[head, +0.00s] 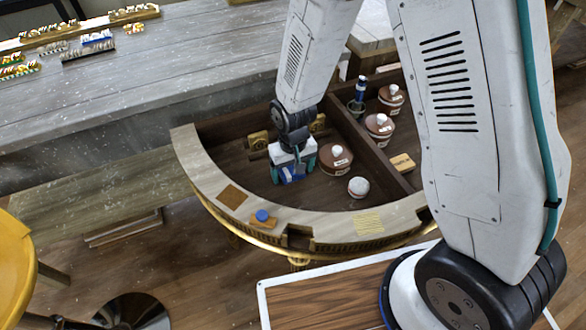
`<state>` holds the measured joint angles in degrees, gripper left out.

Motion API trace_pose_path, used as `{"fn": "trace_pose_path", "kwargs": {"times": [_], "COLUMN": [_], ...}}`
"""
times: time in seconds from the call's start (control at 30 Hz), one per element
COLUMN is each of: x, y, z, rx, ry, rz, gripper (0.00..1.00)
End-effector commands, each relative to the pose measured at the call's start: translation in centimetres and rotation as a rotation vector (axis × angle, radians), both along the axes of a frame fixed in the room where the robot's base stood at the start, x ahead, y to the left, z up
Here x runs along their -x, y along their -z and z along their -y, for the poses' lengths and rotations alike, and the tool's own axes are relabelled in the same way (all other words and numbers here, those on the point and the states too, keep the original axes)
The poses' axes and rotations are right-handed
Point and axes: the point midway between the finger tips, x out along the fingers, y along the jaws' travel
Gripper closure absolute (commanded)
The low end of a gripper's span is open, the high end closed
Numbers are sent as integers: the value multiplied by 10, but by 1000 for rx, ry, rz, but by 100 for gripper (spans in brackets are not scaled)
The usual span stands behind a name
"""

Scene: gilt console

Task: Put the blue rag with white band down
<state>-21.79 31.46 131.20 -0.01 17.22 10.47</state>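The blue rag with white band (291,178) is a small blue bundle at the end of my arm, inside the curved console (190,152). My gripper (293,172) points down, with a teal finger on each side of the rag, and appears shut on it. The gripper body hides the rag's top, and the white band is hard to make out. The rag is low over the console's brown floor (245,178); I cannot tell whether it touches.
A brown pot (335,158) and a white round item (358,187) stand close right of the gripper. Beyond a divider (362,150) are more pots (379,127), a blue-topped bottle (358,95) and a tan block (402,163). Bare floor lies left of the gripper.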

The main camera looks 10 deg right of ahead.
Motion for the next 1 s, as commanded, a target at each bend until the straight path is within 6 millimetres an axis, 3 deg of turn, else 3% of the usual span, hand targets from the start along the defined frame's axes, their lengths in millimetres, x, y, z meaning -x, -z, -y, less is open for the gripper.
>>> {"fn": "trace_pose_path", "kwargs": {"times": [0.17, 0.27, 0.7, 1.0], "x": [0, -1, 0, 1], "y": [-4, -17, -104, -123], "z": [0, 0, 0, 0], "rx": [0, -2, -2, 0], "ry": [0, 0, 0, 0], "rz": [1, 3, 3, 0], "gripper": [17, 17, 17, 17]}}
